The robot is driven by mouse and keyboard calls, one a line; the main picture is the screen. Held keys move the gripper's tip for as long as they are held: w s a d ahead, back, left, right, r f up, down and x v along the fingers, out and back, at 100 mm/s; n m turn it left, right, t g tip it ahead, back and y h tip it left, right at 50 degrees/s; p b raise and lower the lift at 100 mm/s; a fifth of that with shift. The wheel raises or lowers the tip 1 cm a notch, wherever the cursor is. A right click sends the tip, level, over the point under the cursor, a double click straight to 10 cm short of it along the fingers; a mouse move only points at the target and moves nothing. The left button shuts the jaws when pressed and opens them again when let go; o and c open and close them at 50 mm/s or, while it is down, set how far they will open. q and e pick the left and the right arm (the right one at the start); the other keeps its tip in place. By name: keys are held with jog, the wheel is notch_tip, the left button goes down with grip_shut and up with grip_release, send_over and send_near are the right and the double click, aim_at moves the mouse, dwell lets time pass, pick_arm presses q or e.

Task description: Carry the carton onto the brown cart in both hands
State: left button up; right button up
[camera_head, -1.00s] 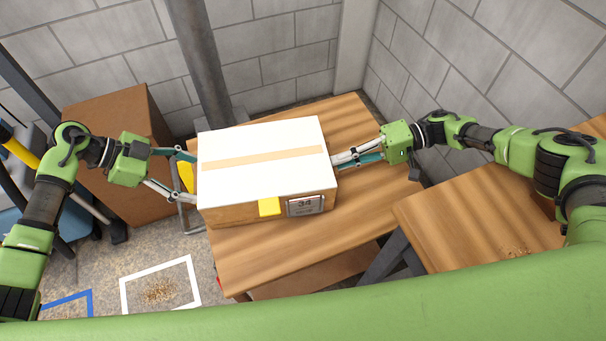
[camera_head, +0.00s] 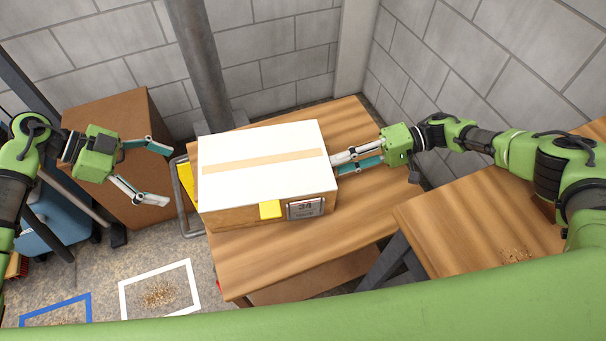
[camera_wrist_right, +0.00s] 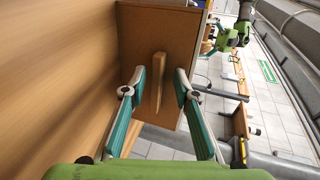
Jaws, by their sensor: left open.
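The carton (camera_head: 262,155), with a white top, a tan tape strip and a yellow patch, rests on the brown wooden top (camera_head: 350,215), which has a lower shelf and a grey tube frame at its left end; this looks like the cart. My left gripper (camera_head: 168,174) is open and empty, left of the carton and apart from it. My right gripper (camera_head: 335,166) is at the carton's right side. In the right wrist view its fingers (camera_wrist_right: 160,74) are spread either side of a wooden strip (camera_wrist_right: 157,82) on the carton's brown side (camera_wrist_right: 155,40), with gaps showing.
Another wooden table (camera_head: 480,215) stands at the right. A large brown box (camera_head: 115,110) stands behind my left gripper. A grey post (camera_head: 200,60) and block walls close off the back. White (camera_head: 125,300) and blue floor markings lie at lower left.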

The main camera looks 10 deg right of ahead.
jog(key=shift+s+a+f, duration=0.2)
jog(key=shift+s+f, duration=0.25)
jog(key=shift+f, duration=0.05)
jog(key=shift+d+r, duration=0.1)
jog(key=shift+d, duration=0.15)
jog(key=v, duration=0.7)
jog(key=shift+w+d+r, duration=0.15)
jog(key=shift+w+r, duration=0.15)
jog(key=shift+w, duration=0.05)
pick_arm(q)
jog(key=shift+a+r, duration=0.45)
jog(key=shift+r, duration=0.05)
pick_arm(e)
jog(key=shift+d+r, duration=0.25)
jog(key=shift+d, duration=0.05)
jog(key=shift+w, duration=0.1)
